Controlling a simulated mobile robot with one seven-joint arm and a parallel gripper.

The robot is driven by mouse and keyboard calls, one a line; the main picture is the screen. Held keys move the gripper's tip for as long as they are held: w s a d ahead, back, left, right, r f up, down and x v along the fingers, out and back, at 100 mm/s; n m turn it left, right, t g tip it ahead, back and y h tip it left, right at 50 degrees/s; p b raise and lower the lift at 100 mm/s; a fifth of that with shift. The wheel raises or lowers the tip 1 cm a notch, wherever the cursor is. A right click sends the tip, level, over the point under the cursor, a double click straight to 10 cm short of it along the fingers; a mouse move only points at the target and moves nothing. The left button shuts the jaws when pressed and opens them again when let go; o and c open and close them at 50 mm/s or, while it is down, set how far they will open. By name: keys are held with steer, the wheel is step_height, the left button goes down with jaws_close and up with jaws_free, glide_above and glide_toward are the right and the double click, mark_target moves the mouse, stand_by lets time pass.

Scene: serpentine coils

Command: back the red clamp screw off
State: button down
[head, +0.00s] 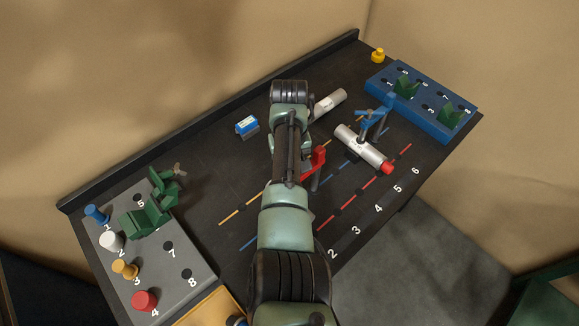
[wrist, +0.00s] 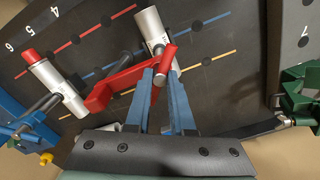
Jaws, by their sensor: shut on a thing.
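The red clamp (head: 318,160) shows just right of my arm in the head view, partly hidden by it. In the wrist view its red body (wrist: 108,90) lies left of my fingers, and its red screw handle (wrist: 167,58) is between the fingertips. My gripper (wrist: 162,76) is shut on the red clamp screw. A silver cylinder (wrist: 152,27) lies just beyond the handle; I cannot tell whether the clamp touches it. My arm hides the gripper in the head view.
A red-capped silver cylinder (head: 357,145) with a blue clamp (head: 376,117) is to the right. Another silver cylinder (head: 329,103) lies behind. A blue box (head: 247,126) is left of my arm. A grey pegboard (head: 180,270) and blue block (head: 425,100) occupy the table ends.

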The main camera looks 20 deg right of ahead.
steer(key=shift+r+n, duration=0.1)
steer(key=shift+n, duration=1.9)
steer(key=shift+w, duration=0.1)
steer(key=c, duration=0.8)
jaws_free()
steer(key=shift+o, duration=0.2)
step_height(320, 180, up, 13)
